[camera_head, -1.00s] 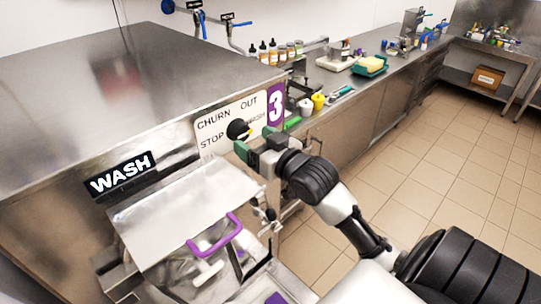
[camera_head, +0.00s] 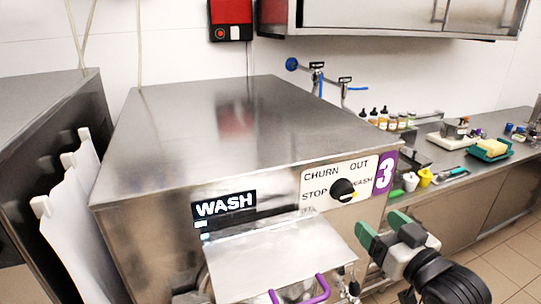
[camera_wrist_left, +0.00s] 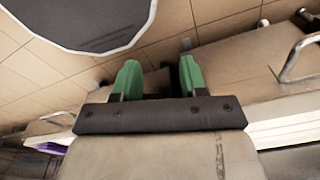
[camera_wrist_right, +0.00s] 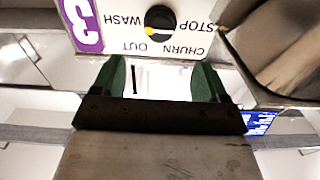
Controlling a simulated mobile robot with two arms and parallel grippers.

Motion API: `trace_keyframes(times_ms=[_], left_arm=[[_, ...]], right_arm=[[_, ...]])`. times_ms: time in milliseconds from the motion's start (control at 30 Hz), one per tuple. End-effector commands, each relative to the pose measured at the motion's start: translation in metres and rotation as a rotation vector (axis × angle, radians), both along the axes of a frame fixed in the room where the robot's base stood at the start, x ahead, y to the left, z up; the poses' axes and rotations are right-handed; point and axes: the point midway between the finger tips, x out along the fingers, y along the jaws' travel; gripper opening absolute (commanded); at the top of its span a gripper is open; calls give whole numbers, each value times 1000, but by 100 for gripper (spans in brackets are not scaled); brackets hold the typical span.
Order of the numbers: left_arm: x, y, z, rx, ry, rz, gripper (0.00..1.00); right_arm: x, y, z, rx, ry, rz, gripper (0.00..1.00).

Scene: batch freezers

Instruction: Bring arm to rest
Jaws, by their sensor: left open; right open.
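My right gripper (camera_head: 384,228) is at the lower right of the head view, in front of the batch freezer (camera_head: 230,125). Its green fingers are apart with nothing between them. It is below and to the right of the black dial (camera_head: 342,190), not touching it. In the right wrist view the fingers (camera_wrist_right: 158,80) are open, and the dial (camera_wrist_right: 160,22) shows upside down beyond them. My left gripper shows only in the left wrist view (camera_wrist_left: 157,78), open and empty, with floor tiles and steel surfaces beyond.
A steel lid (camera_head: 280,258) with a purple handle (camera_head: 305,292) is on the freezer's front. The counter (camera_head: 455,190) at right holds cups, bottles and a green tray (camera_head: 489,150). White panels (camera_head: 75,215) stand at the left. Free floor (camera_head: 505,270) lies at lower right.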

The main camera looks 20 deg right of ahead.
Motion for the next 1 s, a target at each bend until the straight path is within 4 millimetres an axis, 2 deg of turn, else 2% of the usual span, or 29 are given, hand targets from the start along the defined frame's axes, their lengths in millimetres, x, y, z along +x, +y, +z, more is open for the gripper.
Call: trace_keyframes(times_ms=[67,133,167,267,300,400,500,700,833,867,1000], left_arm=[[0,0,0,0,0,0,43],[0,0,0,0,0,0,43],[0,0,0,0,0,0,43],[0,0,0,0,0,0,43],[0,0,0,0,0,0,43],[0,0,0,0,0,0,43],[0,0,0,0,0,0,43],[0,0,0,0,0,0,43],[0,0,0,1,0,0,43],[0,0,-2,1,0,0,43],[0,0,-11,0,0,0,43]], right_arm=[[0,1,-4,-1,12,-2,74],[-2,4,-18,-5,59,-7,74],[-3,7,-28,-7,95,-11,74],[-14,21,-77,-30,275,-25,74],[-23,29,-102,-42,367,-29,74],[-51,51,-156,-80,596,-28,74],[-80,70,-193,-113,780,-15,74],[-137,104,-239,-163,1076,28,74],[-175,126,-256,-191,1249,68,74],[-178,127,-265,-197,1269,70,74],[-164,127,-315,-201,1276,68,74]])
